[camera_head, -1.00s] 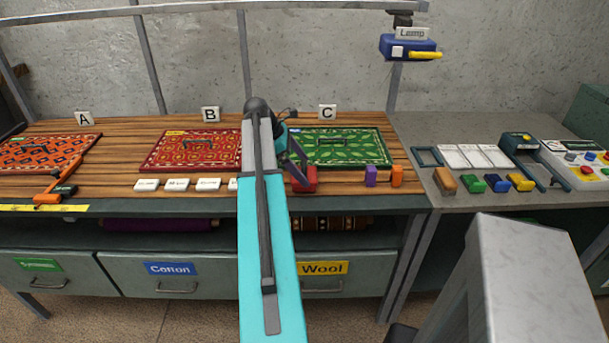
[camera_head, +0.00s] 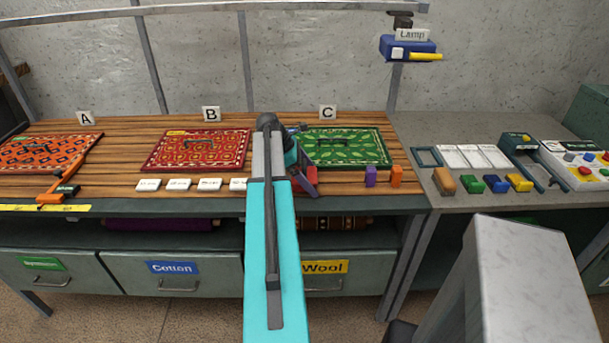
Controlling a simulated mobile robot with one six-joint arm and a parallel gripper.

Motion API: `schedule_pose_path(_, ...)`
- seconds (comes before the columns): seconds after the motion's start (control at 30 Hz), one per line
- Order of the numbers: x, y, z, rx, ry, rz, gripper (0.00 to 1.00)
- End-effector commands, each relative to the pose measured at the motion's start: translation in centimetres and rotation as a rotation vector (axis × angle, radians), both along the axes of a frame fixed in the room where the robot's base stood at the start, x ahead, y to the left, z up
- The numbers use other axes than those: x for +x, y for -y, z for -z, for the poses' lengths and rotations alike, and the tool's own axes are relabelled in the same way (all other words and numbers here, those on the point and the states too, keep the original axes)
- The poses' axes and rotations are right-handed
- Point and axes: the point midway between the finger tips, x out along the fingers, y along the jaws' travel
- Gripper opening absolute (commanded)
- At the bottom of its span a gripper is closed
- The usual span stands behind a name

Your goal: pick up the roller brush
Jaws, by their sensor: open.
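A red piece (camera_head: 312,176) shows right beside the gripper. I cannot tell whether it touches the jaws or what it is.
Red rug B (camera_head: 205,148) and green rug C (camera_head: 345,148) lie on the wooden table. White labelled tiles (camera_head: 209,184) line its front edge. Purple (camera_head: 371,176) and orange (camera_head: 396,176) blocks stand right of the gripper. A blue lamp (camera_head: 408,48) hangs above right.

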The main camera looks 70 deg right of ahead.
Motion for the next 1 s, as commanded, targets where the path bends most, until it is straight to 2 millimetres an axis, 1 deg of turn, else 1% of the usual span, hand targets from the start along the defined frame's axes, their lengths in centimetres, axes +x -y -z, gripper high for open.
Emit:
schedule_pose_path(0.4, -0.06, 0.01, -0.02, 0.000, 0.000, 0.001, 1.00)
schedule_pose_path(0.47, -0.05, 0.01, -0.01, 0.000, 0.000, 0.001, 0.92)
schedule_pose_path(0.7, -0.04, 0.00, -0.01, 0.001, 0.000, 0.001, 0.51)
schedule_pose_path(0.73, -0.04, 0.00, -0.01, 0.001, 0.000, 0.001, 0.48)
schedule_pose_path(1.0, -0.05, 0.03, -0.10, -0.001, -0.001, 0.001, 0.48)
